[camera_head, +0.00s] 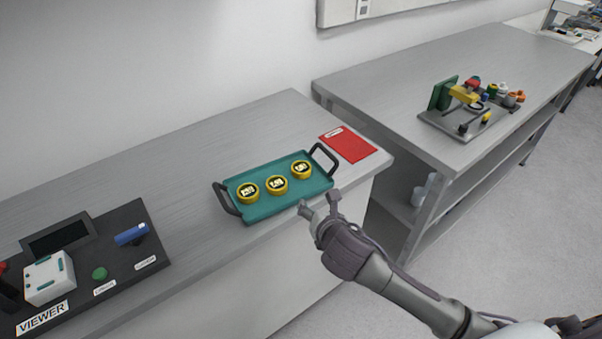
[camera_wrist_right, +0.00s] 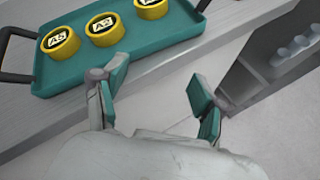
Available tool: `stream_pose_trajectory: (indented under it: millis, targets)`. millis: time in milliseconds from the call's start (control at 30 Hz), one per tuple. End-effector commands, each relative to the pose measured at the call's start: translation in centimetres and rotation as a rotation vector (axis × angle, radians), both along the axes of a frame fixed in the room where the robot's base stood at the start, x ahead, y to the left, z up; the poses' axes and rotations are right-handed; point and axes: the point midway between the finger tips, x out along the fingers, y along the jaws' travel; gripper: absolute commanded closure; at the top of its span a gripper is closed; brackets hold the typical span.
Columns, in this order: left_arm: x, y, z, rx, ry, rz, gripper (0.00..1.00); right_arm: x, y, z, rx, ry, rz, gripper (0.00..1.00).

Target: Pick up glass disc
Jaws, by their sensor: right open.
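Three yellow-rimmed round discs with black labelled tops sit in a row on a teal tray: a left disc (camera_head: 248,191), a middle disc (camera_head: 277,185) and a right disc (camera_head: 301,169). In the right wrist view the left disc (camera_wrist_right: 60,43) reads like A5 and the middle disc (camera_wrist_right: 104,28) like A2; the third disc (camera_wrist_right: 151,8) is cut by the top edge. The tray (camera_head: 262,211) has two dark handles. My right gripper (camera_head: 320,203) is open and empty, just off the tray's front right side, apart from the discs. My left gripper is not in view.
A red booklet (camera_head: 348,145) lies right of the tray. A dark viewer station (camera_head: 120,225) stands at the left of the bench. A second bench (camera_head: 400,100) at right carries an apparatus (camera_head: 470,108). A floor gap separates the benches.

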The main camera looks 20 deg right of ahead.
Motion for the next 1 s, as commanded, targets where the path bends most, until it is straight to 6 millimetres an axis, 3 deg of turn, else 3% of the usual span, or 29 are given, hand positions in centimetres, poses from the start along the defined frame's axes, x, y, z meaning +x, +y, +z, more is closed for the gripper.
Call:
stream_pose_trajectory:
  millis: [200,333,467,733,1000]
  targets:
    - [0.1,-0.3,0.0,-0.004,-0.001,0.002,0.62,1.9,0.0,3.1,-0.269,-0.074,0.145,0.29]
    - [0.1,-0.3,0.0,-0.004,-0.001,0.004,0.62,2.6,0.0,4.2,-0.379,-0.098,0.198,0.29]
    - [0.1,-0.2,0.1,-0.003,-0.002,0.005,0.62,4.1,0.0,3.8,-0.401,-0.102,0.206,0.29]
    - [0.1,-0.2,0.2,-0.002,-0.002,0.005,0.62,8.9,-0.4,1.8,-0.397,-0.101,0.204,0.29]
    - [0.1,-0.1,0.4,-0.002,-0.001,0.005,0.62,10.9,-0.5,1.1,-0.396,-0.101,0.206,0.29]
